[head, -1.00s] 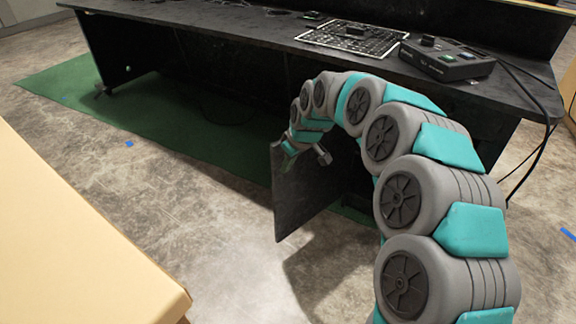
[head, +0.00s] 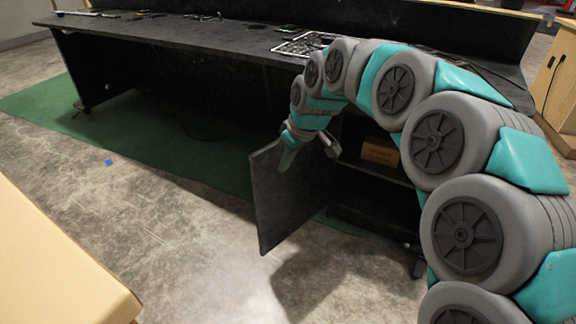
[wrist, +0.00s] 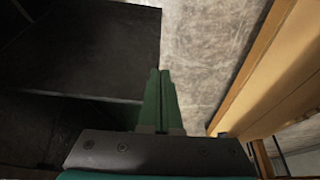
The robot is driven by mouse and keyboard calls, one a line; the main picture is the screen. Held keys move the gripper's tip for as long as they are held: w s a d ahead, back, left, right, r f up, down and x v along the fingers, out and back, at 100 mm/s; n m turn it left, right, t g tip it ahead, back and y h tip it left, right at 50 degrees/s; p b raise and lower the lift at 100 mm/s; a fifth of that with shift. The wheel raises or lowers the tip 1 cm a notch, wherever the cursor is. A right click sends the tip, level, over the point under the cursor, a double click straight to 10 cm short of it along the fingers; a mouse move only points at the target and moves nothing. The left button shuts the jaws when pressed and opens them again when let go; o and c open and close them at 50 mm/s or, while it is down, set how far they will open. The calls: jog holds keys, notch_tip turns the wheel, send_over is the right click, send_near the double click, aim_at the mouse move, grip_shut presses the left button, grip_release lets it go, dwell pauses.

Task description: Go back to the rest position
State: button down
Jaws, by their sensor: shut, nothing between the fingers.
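My gripper (head: 288,158) is at the top edge of the open black cabinet door (head: 290,200) under the console. In the wrist view my gripper (wrist: 160,80) has its two green fingers together with nothing between them. A dark panel (wrist: 90,45) lies to the left of the fingers there, and bare floor shows beyond them. I cannot tell whether the fingers touch the door. My arm arches from the lower right across the front of the console.
The long black console (head: 190,45) stands behind, with a patterned board (head: 300,45) on top. A cardboard box (head: 380,152) sits on a shelf in the open cabinet. A tan surface (head: 50,260) fills the lower left.

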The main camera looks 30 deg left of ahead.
jog(key=s+d+m+h, duration=0.15)
jog(key=s+d, duration=0.25)
jog(key=d, duration=0.5)
jog(key=s+d+r+m+g, duration=0.1)
jog(key=s+d+m, duration=0.25)
jog(key=d, duration=0.65)
jog(key=s+d+m+h, duration=0.1)
jog(key=s+d+m, duration=0.1)
jog(key=s+d, duration=0.5)
jog(key=s+d+f+m+g+h, duration=0.1)
jog(key=s+d+m, duration=0.3)
jog(key=s+d, duration=0.4)
jog(key=s+d+f+m+g, duration=0.1)
jog(key=s+d+f+m, duration=0.2)
jog(key=s+d, duration=0.5)
jog(key=shift+s+d+f+m+h, duration=0.3)
jog(key=shift+s+f+m+h, duration=0.1)
jog(key=shift+s+f, duration=0.15)
jog(key=shift+d, duration=0.1)
